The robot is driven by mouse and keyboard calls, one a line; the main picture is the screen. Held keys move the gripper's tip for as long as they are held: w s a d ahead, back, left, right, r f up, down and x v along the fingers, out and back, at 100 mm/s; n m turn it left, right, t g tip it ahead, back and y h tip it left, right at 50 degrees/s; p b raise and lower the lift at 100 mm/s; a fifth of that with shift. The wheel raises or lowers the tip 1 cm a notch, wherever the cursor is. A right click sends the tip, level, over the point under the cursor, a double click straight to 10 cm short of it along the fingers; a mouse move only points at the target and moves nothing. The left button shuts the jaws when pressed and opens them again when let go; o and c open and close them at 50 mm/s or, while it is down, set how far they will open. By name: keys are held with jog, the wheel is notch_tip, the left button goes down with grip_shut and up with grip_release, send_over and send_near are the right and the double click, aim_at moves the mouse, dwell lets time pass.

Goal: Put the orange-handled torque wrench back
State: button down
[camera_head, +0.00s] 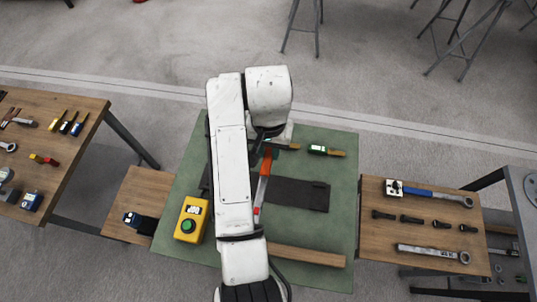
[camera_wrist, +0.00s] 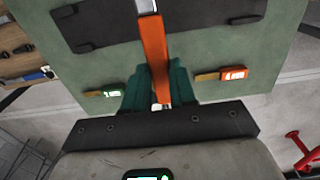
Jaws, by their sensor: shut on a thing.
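The orange-handled torque wrench shows its orange handle (camera_head: 264,168) in the head view, with a metal shaft running toward the bottom of the picture beside my arm. In the wrist view the handle (camera_wrist: 153,50) runs between the two green fingers of my gripper (camera_wrist: 160,88), which is shut on it. My arm hides the gripper and part of the wrench in the head view. A dark mat (camera_head: 300,195) lies on the green work surface (camera_head: 340,230), under or behind the wrench. I cannot tell how high the wrench is held. Its far end is out of the wrist view.
A yellow box (camera_head: 185,230) with a green button stands left of my arm. A small display unit (camera_head: 318,149) lies beyond the mat, and an orange-lit one shows in the wrist view (camera_wrist: 234,74). The right shelf holds a blue-handled wrench (camera_head: 420,191), a silver wrench (camera_head: 425,250) and several dark sockets.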

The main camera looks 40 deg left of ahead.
jog(key=shift+w+a+f, duration=0.25)
jog(key=shift+a+f, duration=0.05)
jog(key=shift+f, duration=0.15)
jog(key=shift+w+a+f, duration=0.25)
jog(key=shift+f, duration=0.2)
jog(key=shift+f+p, duration=0.3)
jog(key=shift+f, duration=1.05)
jog(key=shift+f, duration=0.2)
jog(key=c, duration=0.9)
grip_release()
notch_tip(320, 180, up, 12)
jog(key=shift+r+p, duration=0.2)
jog(key=shift+p, duration=0.4)
